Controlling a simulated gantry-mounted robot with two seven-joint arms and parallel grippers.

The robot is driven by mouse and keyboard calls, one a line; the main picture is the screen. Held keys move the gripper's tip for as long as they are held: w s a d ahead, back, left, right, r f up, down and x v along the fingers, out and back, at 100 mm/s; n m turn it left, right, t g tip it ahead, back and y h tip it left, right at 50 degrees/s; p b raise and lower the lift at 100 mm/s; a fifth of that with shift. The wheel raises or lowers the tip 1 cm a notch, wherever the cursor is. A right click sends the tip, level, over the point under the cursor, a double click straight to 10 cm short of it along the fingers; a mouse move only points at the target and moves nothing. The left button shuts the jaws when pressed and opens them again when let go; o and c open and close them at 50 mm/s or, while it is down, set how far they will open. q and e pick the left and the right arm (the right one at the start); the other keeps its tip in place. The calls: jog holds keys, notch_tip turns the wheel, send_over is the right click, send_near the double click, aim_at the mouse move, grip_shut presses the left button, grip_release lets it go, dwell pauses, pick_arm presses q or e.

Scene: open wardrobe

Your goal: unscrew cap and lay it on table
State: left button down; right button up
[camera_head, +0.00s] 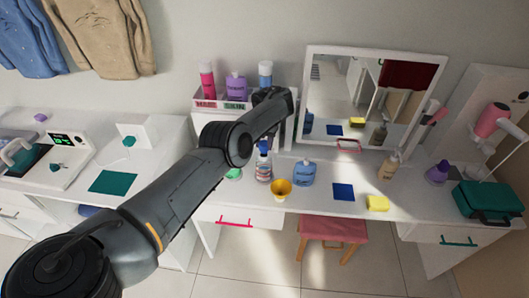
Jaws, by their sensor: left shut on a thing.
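A small white bottle with a coloured label (263,170) stands upright on the white table (316,200), just left of the blue bottle. My left arm reaches in from the lower left, and my left gripper (265,141) points down over the bottle's top. It is shut on the bottle's cap (263,148), which is small and mostly covered by the gripper. The cap looks to be at the bottle's neck; whether it is loose cannot be told. My right gripper is not in view.
A mirror (367,98) stands behind. A teal case (487,201) is at right. Bare table lies between blue bottle and cloth.

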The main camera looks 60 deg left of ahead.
pick_arm(q)
jog(key=shift+r, duration=0.15)
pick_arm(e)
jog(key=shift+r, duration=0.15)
pick_arm(q)
jog(key=shift+r+p, duration=1.9)
jog(key=shift+p, duration=0.1)
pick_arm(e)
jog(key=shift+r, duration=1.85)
